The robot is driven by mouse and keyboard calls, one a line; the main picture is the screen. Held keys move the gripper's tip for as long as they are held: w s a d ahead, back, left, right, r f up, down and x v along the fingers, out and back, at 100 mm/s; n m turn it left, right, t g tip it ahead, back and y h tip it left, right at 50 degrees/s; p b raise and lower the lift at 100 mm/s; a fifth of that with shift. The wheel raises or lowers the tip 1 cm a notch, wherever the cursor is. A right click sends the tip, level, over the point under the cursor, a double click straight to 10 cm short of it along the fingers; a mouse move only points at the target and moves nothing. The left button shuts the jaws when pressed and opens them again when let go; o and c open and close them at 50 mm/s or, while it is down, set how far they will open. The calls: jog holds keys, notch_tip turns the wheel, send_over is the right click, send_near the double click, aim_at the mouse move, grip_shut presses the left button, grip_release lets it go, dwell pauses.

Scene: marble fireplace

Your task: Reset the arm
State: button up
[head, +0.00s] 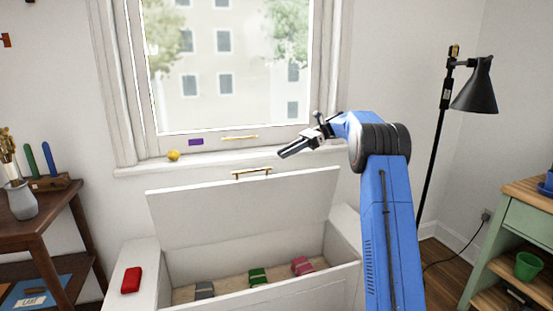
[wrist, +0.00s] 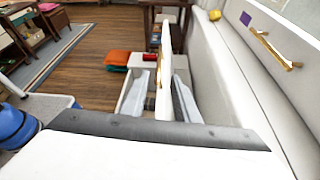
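My blue arm (head: 388,235) rises on the right side of the head view and bends left at the top. My gripper (head: 283,154) points left and slightly down in front of the window's lower edge, above the open bench lid. Its dark fingers overlap from this side, so any gap between them is hidden. I see nothing hanging from it. In the wrist view a grey bar and a white surface fill the bottom, and the fingertips cannot be made out.
The white storage bench (head: 345,240) stands with its lid (head: 240,205) raised, holding several folded cloths. A red item (head: 131,280) lies on its left end. A yellow ball (head: 173,155) sits on the windowsill. A black lamp (head: 475,90) stands right of my arm.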

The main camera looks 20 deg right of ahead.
jog(key=shift+d+r, duration=0.25)
jog(key=shift+d, duration=0.25)
jog(key=s+a+r+n+t+h, duration=0.1)
jog(key=s+a+n+h, duration=0.4)
jog(key=s, duration=0.9)
jog(key=s+a+r+n+h, duration=0.1)
jog(key=s+a+n+h, duration=0.1)
jog(key=s+a, duration=0.8)
jog(key=s+d+f+n+t+h, duration=0.1)
jog(key=s+f+n, duration=0.3)
jog(key=s, duration=0.7)
jog(key=s+d+f+n+t+h, duration=0.1)
jog(key=s+d+f+n+h, duration=0.2)
jog(key=s+f, duration=0.3)
jog(key=s+d+f+n+t+h, duration=0.2)
jog(key=s+f+n, duration=0.2)
jog(key=s, duration=1.2)
jog(key=shift+s+d+f+n+h, duration=0.15)
jog(key=shift+d+f+n+h, duration=0.15)
jog(key=shift+d+f+n, duration=0.15)
dwell(1.3)
